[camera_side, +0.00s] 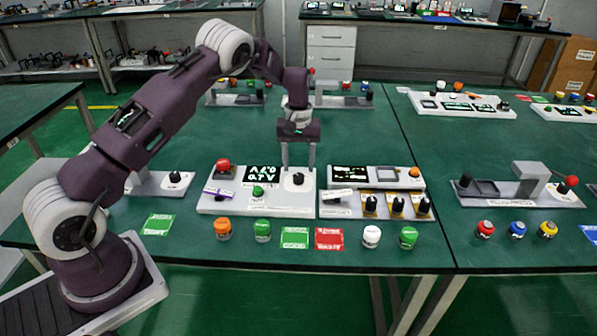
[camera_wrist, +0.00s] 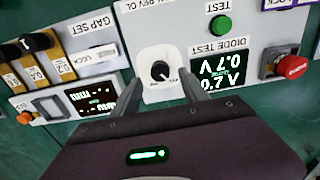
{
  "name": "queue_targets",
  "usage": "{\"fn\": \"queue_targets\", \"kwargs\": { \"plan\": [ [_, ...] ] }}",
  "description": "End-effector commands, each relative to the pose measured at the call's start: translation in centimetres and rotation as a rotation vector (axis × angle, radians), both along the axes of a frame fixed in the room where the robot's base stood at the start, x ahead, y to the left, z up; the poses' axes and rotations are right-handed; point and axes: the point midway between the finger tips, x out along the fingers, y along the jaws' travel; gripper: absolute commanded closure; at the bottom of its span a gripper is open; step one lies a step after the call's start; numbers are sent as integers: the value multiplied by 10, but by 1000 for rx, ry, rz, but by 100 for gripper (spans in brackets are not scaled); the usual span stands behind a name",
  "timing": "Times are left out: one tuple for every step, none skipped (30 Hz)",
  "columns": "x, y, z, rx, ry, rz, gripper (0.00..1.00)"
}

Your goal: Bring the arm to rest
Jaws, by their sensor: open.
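My gripper (camera_side: 298,158) hangs pointing down over the left white panel (camera_side: 255,208), its two fingers apart with nothing between them. The black knob (camera_side: 298,179) on that panel sits below and between the fingertips. In the wrist view my gripper (camera_wrist: 160,92) has its fingers on either side of the knob (camera_wrist: 161,70), which stands on a white plate. I cannot tell whether the fingertips touch the plate. The display (camera_wrist: 219,69) beside it reads 0.7 V under a "DIODE TEST" label.
The left panel also carries a red button (camera_side: 223,165) and a green button (camera_side: 257,190). A second panel (camera_side: 345,210) with several black knobs adjoins it on the right. Loose buttons, a green card (camera_side: 294,237) and a red card (camera_side: 328,239) lie along the front table edge.

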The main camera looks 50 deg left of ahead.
Motion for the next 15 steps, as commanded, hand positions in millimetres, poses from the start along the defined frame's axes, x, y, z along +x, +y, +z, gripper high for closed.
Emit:
{"fn": "queue_targets", "kwargs": {
  "plan": [
    [1, 0, 11, 2, -3, 0, 48],
    [0, 0, 16, 1, -3, 0, 48],
    [1, 0, 22, 1, -3, 1, 48],
    [1, 0, 27, 1, -3, 1, 48],
    [0, 0, 30, 0, -1, 1, 48],
    [0, 0, 33, 1, -1, 1, 48],
    [0, 0, 34, 0, 0, 1, 48],
    [0, 0, 35, 0, 0, 1, 48],
    [0, 0, 35, 1, 1, 1, 48],
    [0, 0, 35, 0, 1, 1, 48],
    [0, 0, 35, 0, 1, 1, 48],
    [0, 0, 35, 0, 1, 1, 48],
    [0, 0, 35, 0, 1, 1, 48],
    [0, 0, 35, 0, 1, 1, 48],
    [0, 0, 36, 0, 0, 0, 48]
  ]
}}
